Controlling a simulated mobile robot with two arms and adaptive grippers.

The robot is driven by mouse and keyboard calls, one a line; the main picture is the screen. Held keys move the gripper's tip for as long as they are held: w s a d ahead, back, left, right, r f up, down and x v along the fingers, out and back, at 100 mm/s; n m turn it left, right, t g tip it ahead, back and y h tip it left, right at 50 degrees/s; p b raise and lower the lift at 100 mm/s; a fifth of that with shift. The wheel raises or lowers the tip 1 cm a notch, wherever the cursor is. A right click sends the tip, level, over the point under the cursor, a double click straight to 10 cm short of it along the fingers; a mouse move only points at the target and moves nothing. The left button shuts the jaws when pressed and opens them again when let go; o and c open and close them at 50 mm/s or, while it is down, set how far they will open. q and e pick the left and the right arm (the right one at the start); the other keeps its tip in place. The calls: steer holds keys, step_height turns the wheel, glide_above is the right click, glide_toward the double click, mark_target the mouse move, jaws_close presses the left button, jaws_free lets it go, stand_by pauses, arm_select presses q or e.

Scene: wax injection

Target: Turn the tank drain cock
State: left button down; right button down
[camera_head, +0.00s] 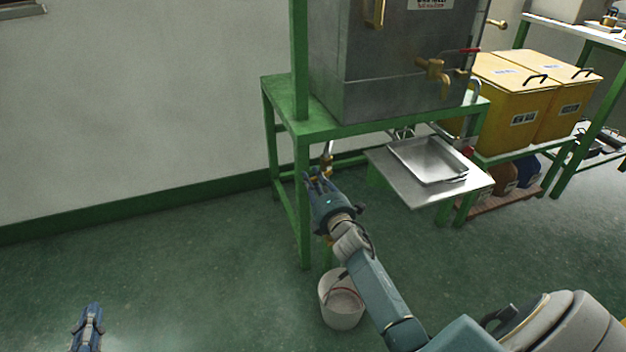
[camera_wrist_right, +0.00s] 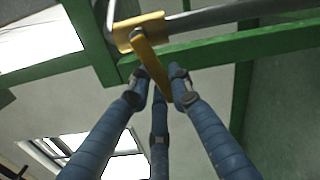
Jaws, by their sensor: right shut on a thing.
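The tank drain cock (camera_wrist_right: 141,30) is a yellow valve on a grey pipe, with a flat yellow handle (camera_wrist_right: 149,58) hanging from it at a slant in the right wrist view. My right gripper (camera_wrist_right: 158,85) is shut on this handle, with its blue fingers around it. In the head view, my right gripper (camera_head: 317,178) is beneath the green stand, and its fingers partly hide the cock. The steel tank (camera_head: 395,60) stands on top of the stand. My left gripper (camera_head: 90,316) is low at the left, away from everything; its finger opening is too small to tell.
A green stand leg (camera_head: 302,215) is close beside my right gripper. A white bucket (camera_head: 341,308) stands on the floor beneath my right arm. A metal tray (camera_head: 427,160) sits on a low plate to the right. Yellow bins (camera_head: 510,105) stand farther right. The left floor is clear.

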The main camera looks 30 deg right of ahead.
steer(key=c, duration=1.8)
jaws_free()
steer(key=shift+v, duration=6.05)
